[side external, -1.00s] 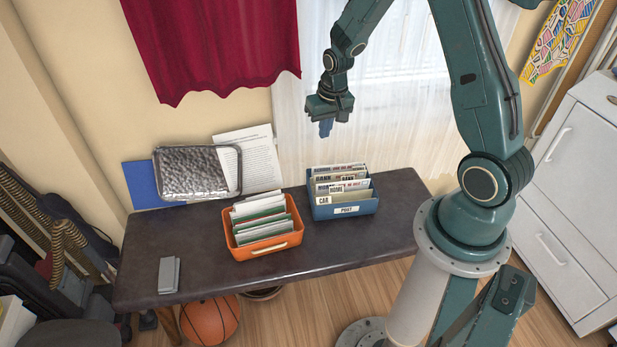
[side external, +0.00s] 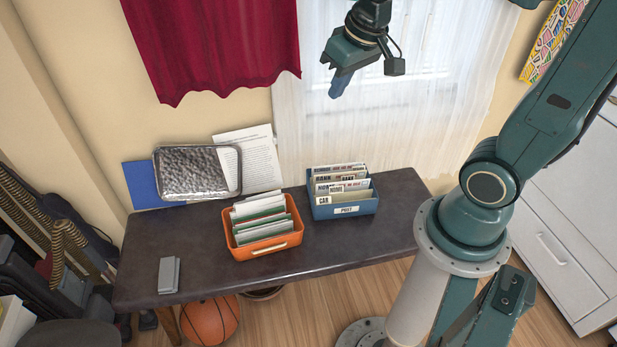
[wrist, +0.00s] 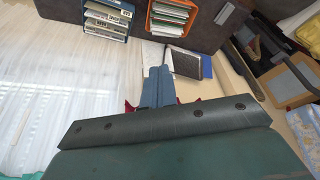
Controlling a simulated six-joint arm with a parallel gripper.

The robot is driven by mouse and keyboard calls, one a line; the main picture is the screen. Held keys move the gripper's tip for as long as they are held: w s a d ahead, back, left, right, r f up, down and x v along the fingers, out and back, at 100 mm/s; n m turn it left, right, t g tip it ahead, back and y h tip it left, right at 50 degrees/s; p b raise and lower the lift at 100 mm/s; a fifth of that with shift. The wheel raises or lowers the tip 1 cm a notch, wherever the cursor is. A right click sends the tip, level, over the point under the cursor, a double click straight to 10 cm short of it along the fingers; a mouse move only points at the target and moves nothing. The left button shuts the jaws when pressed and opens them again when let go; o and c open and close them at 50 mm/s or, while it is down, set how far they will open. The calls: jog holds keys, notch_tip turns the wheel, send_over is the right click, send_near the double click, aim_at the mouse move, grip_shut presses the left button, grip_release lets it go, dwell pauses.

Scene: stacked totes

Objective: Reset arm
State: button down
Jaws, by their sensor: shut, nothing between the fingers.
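My gripper (side external: 341,84) is raised well above the table, in front of the white curtain, with its blue fingers together and empty. In the wrist view its blue fingers (wrist: 157,86) also lie close side by side with nothing between them. The orange tote (side external: 267,247) stands on the dark table (side external: 200,275) and holds several upright papers and folders. The blue tote (side external: 345,210), labelled "POST", stands to its right with several labelled file cards. Both totes are below my gripper and apart from it.
A small grey object (side external: 169,275) lies at the table's left end. A silver hammered panel (side external: 197,172), a blue sheet (side external: 148,186) and a printed page (side external: 250,158) lean at the back. A basketball (side external: 210,320) is under the table. The air around my gripper is clear.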

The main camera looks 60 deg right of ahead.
jog(key=s+a+r+n+t, duration=0.1)
jog(key=s+a+r, duration=0.4)
jog(key=s, duration=0.6)
jog(key=shift+s+n+y, duration=0.3)
jog(key=shift+s+n, duration=0.05)
jog(key=shift+n, duration=0.45)
